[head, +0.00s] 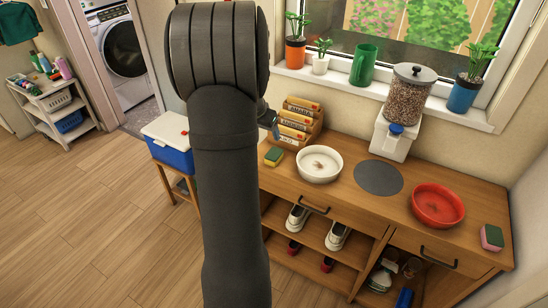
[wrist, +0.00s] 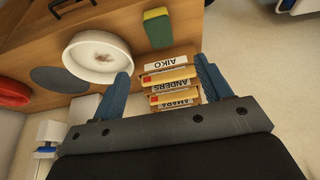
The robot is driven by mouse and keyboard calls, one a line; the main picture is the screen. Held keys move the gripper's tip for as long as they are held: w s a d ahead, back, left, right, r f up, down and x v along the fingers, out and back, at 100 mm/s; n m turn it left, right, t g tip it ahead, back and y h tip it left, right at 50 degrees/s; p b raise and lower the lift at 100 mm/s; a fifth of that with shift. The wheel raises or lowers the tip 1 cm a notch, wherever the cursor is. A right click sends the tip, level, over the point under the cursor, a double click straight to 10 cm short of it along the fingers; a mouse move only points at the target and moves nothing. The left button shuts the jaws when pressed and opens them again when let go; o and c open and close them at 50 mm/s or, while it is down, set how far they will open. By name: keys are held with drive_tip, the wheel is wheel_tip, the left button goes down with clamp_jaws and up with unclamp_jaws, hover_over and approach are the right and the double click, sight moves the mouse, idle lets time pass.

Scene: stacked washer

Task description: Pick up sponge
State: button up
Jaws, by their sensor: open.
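A green and yellow sponge (head: 273,156) lies on the left part of the wooden counter, left of a white bowl. It also shows in the wrist view (wrist: 158,28), beyond my fingertips. A second sponge (head: 492,238), pink and green, lies at the counter's right end. My gripper (wrist: 165,82) is open, with its blue fingers apart and no object held between them. In the head view my arm hides most of it, and only a blue finger part shows near the labelled rack. Neither sponge is touched.
A rack of name-labelled items (head: 299,121) stands behind the green and yellow sponge. The white bowl (head: 320,164), a grey round mat (head: 379,178), a red bowl (head: 438,205) and a seed dispenser (head: 408,95) occupy the counter. A blue and white cooler (head: 170,138) stands left.

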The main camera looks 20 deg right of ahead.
hover_over(274, 153)
drive_tip(key=s+a, duration=0.2)
wheel_tip(274, 153, down, 9)
drive_tip(key=shift+s+a+f, duration=0.1)
drive_tip(key=shift+s, duration=0.05)
drive_tip(key=shift+x, duration=3.3)
drive_tip(key=c, duration=1.1)
